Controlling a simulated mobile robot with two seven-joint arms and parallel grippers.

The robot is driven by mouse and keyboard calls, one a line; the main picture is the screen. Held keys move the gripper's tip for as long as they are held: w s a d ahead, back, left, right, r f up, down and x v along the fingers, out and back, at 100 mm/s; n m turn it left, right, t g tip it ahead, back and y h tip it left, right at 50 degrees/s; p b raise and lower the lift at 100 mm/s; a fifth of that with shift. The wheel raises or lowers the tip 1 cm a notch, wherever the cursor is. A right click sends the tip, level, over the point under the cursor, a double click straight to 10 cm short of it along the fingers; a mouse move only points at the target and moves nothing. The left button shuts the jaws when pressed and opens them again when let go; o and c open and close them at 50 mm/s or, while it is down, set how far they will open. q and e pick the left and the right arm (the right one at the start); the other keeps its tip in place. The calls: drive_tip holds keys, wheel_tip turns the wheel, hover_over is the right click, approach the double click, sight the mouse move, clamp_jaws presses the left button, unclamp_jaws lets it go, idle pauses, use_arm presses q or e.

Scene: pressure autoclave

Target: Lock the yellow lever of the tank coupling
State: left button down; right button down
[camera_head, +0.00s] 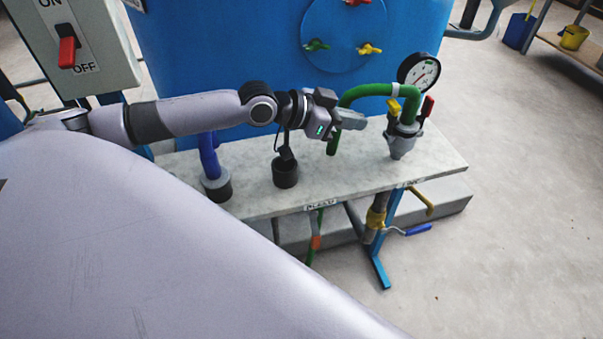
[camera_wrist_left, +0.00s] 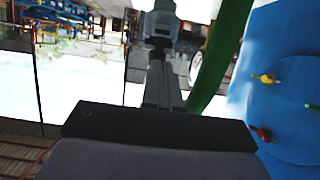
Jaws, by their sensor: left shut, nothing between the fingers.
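The grey tank coupling (camera_head: 402,138) stands at the right part of the pale bench top, on the end of a green hose (camera_head: 380,90). Its yellow lever (camera_head: 394,108) points up on its left side, and a red lever (camera_head: 427,107) points up on its right side. My left gripper (camera_head: 358,119) is shut and empty, left of the coupling and apart from it. In the left wrist view, the shut fingers (camera_wrist_left: 162,85) point toward a grey part that looks like the coupling (camera_wrist_left: 162,22); I cannot make out the yellow lever there. My right gripper is not in view.
The bench top (camera_head: 330,188) carries a dark socket (camera_head: 285,172) and a blue pipe (camera_head: 209,155). A pressure gauge (camera_head: 419,72) stands behind the coupling. The blue tank (camera_head: 240,45) rises behind the bench. Valves with a blue handle (camera_head: 416,229) hang below the front edge.

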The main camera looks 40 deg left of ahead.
use_arm(q)
drive_tip(key=s+d+f+n+p, duration=0.1)
drive_tip(key=s+d+f+p, duration=0.1)
drive_tip(key=s+d+f, duration=0.7)
drive_tip(key=s+a+f+n+y+p, duration=0.1)
drive_tip(key=s+a+f+n+y, duration=0.1)
drive_tip(key=s+f, duration=0.3)
drive_tip(key=s+a+f+n+y+p, duration=0.1)
drive_tip(key=s+a+f+n+y, duration=0.1)
drive_tip(key=s+f, duration=0.4)
drive_tip(key=shift+s+a+y+p, duration=0.3)
drive_tip(key=shift+s+a+y, duration=0.65)
drive_tip(key=shift+s, duration=1.15)
drive_tip(key=shift+d, duration=0.15)
